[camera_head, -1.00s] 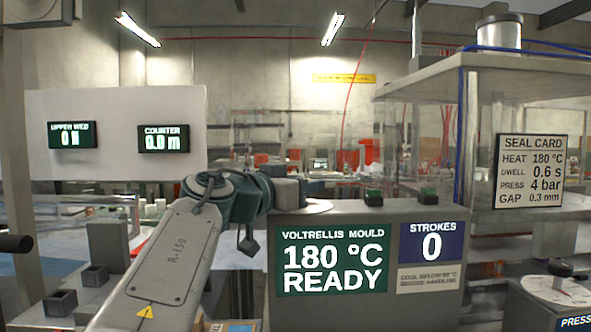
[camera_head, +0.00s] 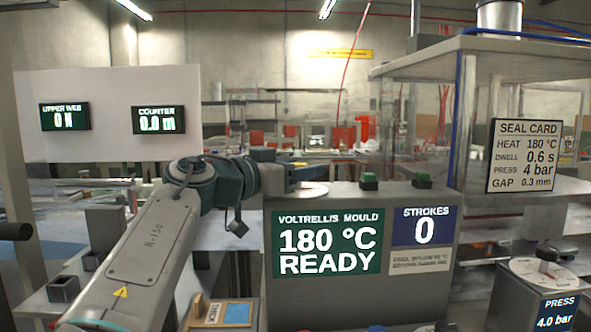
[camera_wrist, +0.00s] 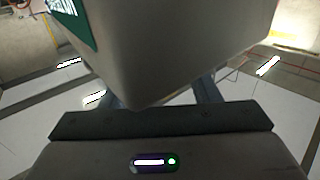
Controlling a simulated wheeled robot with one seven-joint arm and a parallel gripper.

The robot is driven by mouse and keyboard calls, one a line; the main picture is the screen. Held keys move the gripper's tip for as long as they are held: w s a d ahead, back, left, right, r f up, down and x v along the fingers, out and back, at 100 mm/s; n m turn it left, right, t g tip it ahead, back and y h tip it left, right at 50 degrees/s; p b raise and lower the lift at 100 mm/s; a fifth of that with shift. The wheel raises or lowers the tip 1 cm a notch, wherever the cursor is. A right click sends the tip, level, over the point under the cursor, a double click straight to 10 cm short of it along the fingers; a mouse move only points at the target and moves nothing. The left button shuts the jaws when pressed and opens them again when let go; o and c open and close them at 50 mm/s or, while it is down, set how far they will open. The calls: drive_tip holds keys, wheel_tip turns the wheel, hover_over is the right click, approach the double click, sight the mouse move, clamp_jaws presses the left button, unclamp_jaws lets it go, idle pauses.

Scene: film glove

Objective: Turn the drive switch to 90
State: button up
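No part labelled as the drive switch can be read in either view. A pale round disc (camera_head: 308,190) lies on the top left of the grey mould console (camera_head: 360,293), partly hidden by the end of my arm; its markings cannot be seen. My gripper (camera_head: 300,173) is at that end of the console in the head view, its fingers not clear. In the wrist view, a grey box corner (camera_wrist: 165,60) with a green panel fills the upper middle, in front of the dark bar of my gripper, and hides much of the finger area.
A white dial with a black knob (camera_head: 546,268) stands at right above a display reading PRESS 4.0 bar (camera_head: 559,311). A small wooden panel (camera_head: 195,312) is at the bottom. A clear-walled press (camera_head: 415,130) stands behind.

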drive_tip(key=p+v, duration=0.1)
drive_tip(key=v, duration=1.2)
drive_tip(key=shift+s+a, duration=0.25)
